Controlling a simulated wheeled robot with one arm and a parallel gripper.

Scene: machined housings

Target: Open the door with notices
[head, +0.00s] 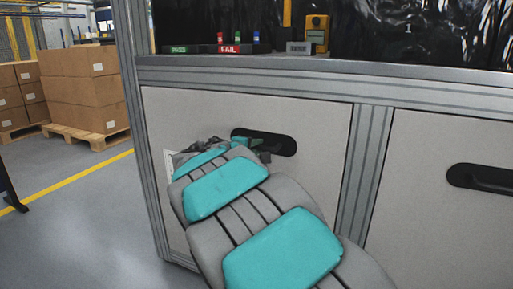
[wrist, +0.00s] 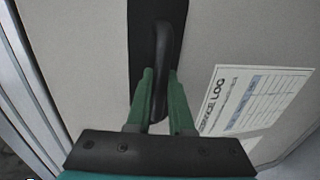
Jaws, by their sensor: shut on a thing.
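The door with notices (head: 320,130) is the pale grey left panel below the bench, and it looks flush in its metal frame. Its dark recessed handle (head: 280,144) sits near the top middle. A white notice (head: 170,160) shows partly behind my arm. In the wrist view the notice (wrist: 252,98) reads "SERVICE LOG" and lies right of the handle (wrist: 163,45). My gripper (wrist: 160,78) has its green fingers on both sides of the handle bar, shut on it. In the head view my gripper (head: 256,147) is largely hidden by my own arm.
A second grey door (head: 430,220) with its own dark handle (head: 485,178) is to the right, past a metal post (head: 365,165). Pass and fail bins and small instruments stand on the bench above. Floor at left is clear up to stacked cartons (head: 85,90) on pallets.

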